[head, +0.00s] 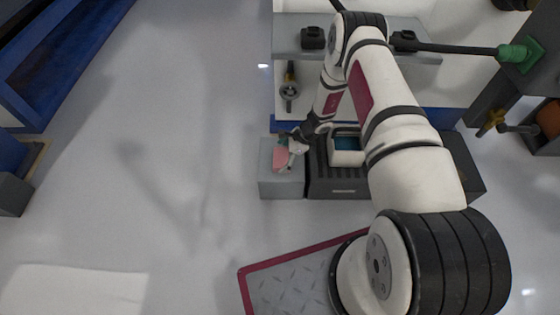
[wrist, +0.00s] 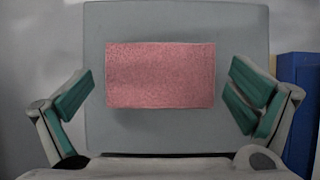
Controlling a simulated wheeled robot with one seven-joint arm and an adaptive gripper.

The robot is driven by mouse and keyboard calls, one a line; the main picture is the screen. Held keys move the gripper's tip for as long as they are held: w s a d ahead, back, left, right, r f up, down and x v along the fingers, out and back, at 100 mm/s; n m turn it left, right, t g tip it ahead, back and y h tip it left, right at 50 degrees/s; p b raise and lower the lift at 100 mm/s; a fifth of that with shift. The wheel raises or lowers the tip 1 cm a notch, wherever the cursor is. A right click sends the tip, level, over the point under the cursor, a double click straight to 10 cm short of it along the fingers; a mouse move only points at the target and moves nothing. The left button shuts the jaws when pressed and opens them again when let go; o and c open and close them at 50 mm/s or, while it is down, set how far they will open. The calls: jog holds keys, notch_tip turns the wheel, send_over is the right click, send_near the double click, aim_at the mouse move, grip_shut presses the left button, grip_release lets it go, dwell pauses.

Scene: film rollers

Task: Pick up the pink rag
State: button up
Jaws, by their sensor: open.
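The pink rag (wrist: 160,75) lies flat on a grey block (wrist: 150,135) in the wrist view. It is a plain rectangle, fully visible there. My gripper (wrist: 160,102) is open, with one green-padded finger to the left of the rag and one to the right. Neither finger touches the rag in that view. In the head view the rag (head: 281,160) shows on top of the grey block (head: 282,186), partly hidden by my gripper (head: 287,150), which is over it. The exact height of the fingers above the block cannot be told.
A dark grey box with a screen (head: 338,187) stands right beside the block. A grey shelf (head: 290,47) stands behind, with dark items on it. A red-edged plate (head: 290,275) lies in front. Open floor (head: 170,150) is to the left.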

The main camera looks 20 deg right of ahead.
jog(key=shift+w+a+f, duration=0.1)
jog(key=shift+a+f, duration=0.1)
jog(key=shift+f, duration=0.25)
jog(key=c, duration=1)
jog(key=shift+r, duration=0.2)
jog(key=shift+r+p, duration=0.5)
jog(key=shift+r, duration=0.15)
notch_tip(320, 180, up, 2)
jog(key=shift+r+p, duration=0.1)
jog(key=shift+p, duration=0.5)
jog(key=s+d+p, duration=0.1)
jog(key=s+d, duration=0.1)
jog(key=s, duration=0.2)
jog(key=s+d+p, duration=0.2)
jog(key=s+d, duration=0.1)
jog(key=s, duration=0.2)
jog(key=s+d+r+p, duration=0.1)
jog(key=s+d+p, duration=0.1)
jog(key=s, duration=0.3)
jog(key=shift+s+d+r, duration=0.1)
jog(key=shift+s+d, duration=0.05)
